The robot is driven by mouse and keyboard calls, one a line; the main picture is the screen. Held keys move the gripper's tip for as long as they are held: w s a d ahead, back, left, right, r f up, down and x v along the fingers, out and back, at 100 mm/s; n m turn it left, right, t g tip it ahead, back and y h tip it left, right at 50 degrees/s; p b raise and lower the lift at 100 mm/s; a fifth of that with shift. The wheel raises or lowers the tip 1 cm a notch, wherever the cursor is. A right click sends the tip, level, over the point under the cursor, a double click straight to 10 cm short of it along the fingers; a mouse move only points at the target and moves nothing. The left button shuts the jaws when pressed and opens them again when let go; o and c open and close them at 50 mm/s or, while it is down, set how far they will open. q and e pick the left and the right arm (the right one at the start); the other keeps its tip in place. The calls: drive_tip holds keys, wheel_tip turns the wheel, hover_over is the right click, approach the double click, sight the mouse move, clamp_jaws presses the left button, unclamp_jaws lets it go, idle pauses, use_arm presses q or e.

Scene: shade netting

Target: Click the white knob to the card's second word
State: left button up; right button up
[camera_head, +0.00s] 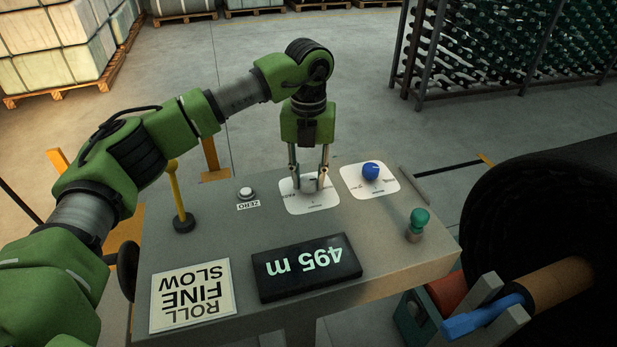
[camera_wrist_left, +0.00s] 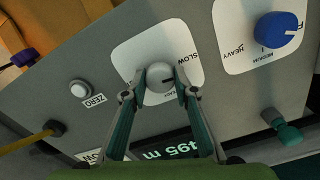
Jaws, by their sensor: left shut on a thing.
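The white knob (camera_head: 309,184) sits on a white dial plate (camera_head: 325,203) on the grey console. In the left wrist view the white knob (camera_wrist_left: 160,77) stands between the fingertips, and SLOW is readable on the dial plate (camera_wrist_left: 185,38) up and right of it. A short dark mark shows on the knob; other labels are partly hidden. My left gripper (camera_head: 309,180) points down from above and is shut on the white knob; it also shows in the left wrist view (camera_wrist_left: 161,80). The card (camera_head: 192,295) reads ROLL, FINE, SLOW, upside down. My right gripper is not in view.
A blue knob (camera_head: 371,171) on its own plate is close to the right. A ZERO button (camera_head: 246,193), a yellow post (camera_head: 180,200), a green knob (camera_head: 418,222) and a display reading 495 m (camera_head: 307,268) are also on the console (camera_head: 235,235).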

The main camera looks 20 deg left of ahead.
sight(308, 179)
use_arm(q)
drive_tip(key=shift+r+n, duration=0.1)
drive_tip(key=shift+n, duration=0.5)
drive_tip(key=shift+w, duration=0.1)
drive_tip(key=o, duration=1.1)
wheel_tip(308, 179, up, 12)
drive_tip(key=shift+r, duration=0.1)
